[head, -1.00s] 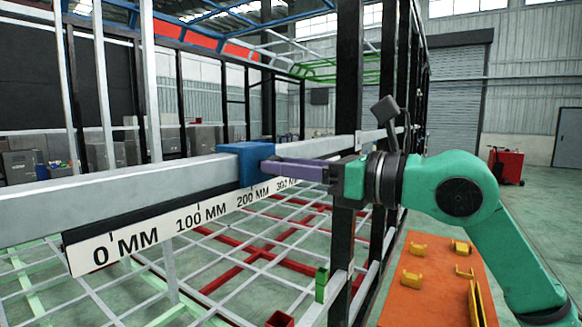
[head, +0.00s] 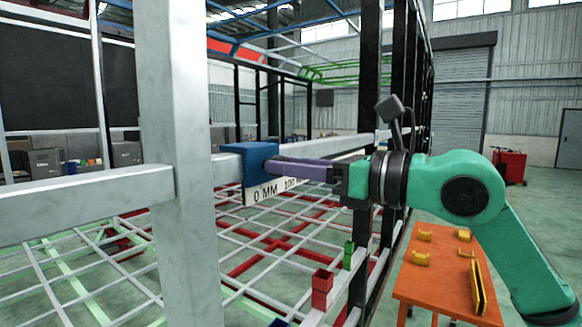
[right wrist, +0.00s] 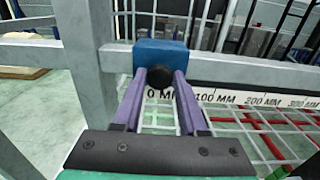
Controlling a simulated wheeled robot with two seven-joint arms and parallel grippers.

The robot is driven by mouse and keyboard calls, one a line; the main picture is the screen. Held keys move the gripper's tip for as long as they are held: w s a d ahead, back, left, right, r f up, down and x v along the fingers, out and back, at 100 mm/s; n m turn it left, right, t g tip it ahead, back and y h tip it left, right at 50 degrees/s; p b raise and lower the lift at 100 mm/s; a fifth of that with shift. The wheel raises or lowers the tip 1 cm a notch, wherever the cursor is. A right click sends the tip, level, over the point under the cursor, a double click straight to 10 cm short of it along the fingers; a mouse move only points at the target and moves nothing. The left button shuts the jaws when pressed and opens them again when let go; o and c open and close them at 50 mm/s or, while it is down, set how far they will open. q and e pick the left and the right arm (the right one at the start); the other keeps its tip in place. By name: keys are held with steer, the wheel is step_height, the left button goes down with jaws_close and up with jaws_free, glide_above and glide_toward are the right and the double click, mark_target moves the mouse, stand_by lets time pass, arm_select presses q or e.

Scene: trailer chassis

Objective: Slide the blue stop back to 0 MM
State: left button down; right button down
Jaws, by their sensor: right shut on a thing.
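The blue stop (head: 247,163) sits on the long grey rail (head: 90,192) in the head view. In the right wrist view the blue stop (right wrist: 158,52) has a round black knob (right wrist: 160,77) facing me. The purple fingers of my right gripper (head: 274,167) are shut on this knob, one on each side, also in the right wrist view (right wrist: 160,82). The white scale (head: 266,191) lies under the rail. Its 0 MM mark shows just below the stop, partly behind my fingers in the wrist view. The exact alignment is hard to tell. My left gripper is out of view.
A thick grey upright post (head: 182,160) crosses the rail left of the stop, with a gap between them. A black post (head: 368,140) stands right of my gripper. An orange table (head: 440,272) with yellow brackets is at lower right.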

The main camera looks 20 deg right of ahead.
steer(key=shift+a+f, duration=0.1)
steer(key=shift+f, duration=0.05)
steer(key=c, duration=0.5)
jaws_free()
steer(key=shift+o, duration=0.2)
steer(key=shift+s+a, duration=0.15)
steer(key=shift+s, duration=0.05)
steer(key=shift+w, duration=0.1)
steer(key=b+v, duration=0.7)
steer(key=v, duration=0.7)
steer(key=shift+s, duration=0.35)
